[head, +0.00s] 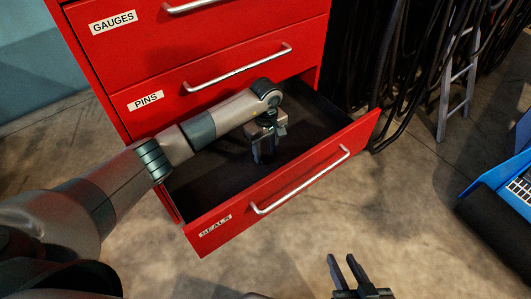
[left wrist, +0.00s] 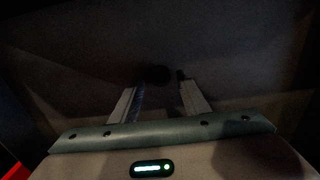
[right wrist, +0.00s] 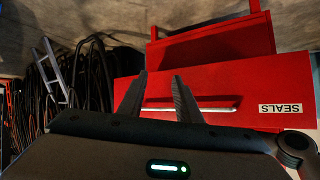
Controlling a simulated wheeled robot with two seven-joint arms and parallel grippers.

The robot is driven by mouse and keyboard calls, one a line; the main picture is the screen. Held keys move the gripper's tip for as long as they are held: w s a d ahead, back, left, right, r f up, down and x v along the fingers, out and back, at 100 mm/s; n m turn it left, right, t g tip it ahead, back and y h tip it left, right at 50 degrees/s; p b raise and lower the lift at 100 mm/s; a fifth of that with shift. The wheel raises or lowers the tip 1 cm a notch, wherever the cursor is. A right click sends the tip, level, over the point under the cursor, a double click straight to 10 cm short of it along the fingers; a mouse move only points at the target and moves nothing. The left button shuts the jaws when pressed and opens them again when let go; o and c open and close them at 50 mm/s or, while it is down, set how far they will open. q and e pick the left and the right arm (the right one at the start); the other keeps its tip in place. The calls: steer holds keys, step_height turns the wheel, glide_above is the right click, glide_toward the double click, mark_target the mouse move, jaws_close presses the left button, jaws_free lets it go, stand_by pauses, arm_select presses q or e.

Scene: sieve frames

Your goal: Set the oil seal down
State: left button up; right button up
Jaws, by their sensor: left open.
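My left gripper (head: 264,158) reaches down into the open drawer labelled SEALS (head: 320,166). In the left wrist view its two fingers (left wrist: 160,82) are apart with nothing held between them. A small dark round shape, likely the oil seal (left wrist: 157,74), lies on the dark drawer floor just beyond the fingertips; the light is too dim to make out its detail. I cannot pick it out in the head view. My right gripper (head: 346,270) is outside the drawer, in front of it, with its fingers apart and empty; it also shows in the right wrist view (right wrist: 160,78).
The red cabinet (head: 210,50) has closed GAUGES and PINS drawers above the open one. Black hoses (head: 400,70) and a grey ladder (head: 458,90) stand at the right. A blue case (head: 500,180) is at the right edge. The floor before the drawer is clear.

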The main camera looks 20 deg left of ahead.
arm_select(q)
step_height(320, 180, up, 11)
steer(key=shift+p, duration=0.35)
arm_select(e)
steer(key=shift+s+d+f+g+h, duration=0.15)
steer(key=shift+s+d+f+g, duration=0.2)
steer(key=shift+s+f, duration=0.2)
steer(key=shift+s+d+f+g+h, duration=0.15)
steer(key=shift+s+d+f+g, duration=0.05)
steer(key=shift+s+f+g, duration=0.25)
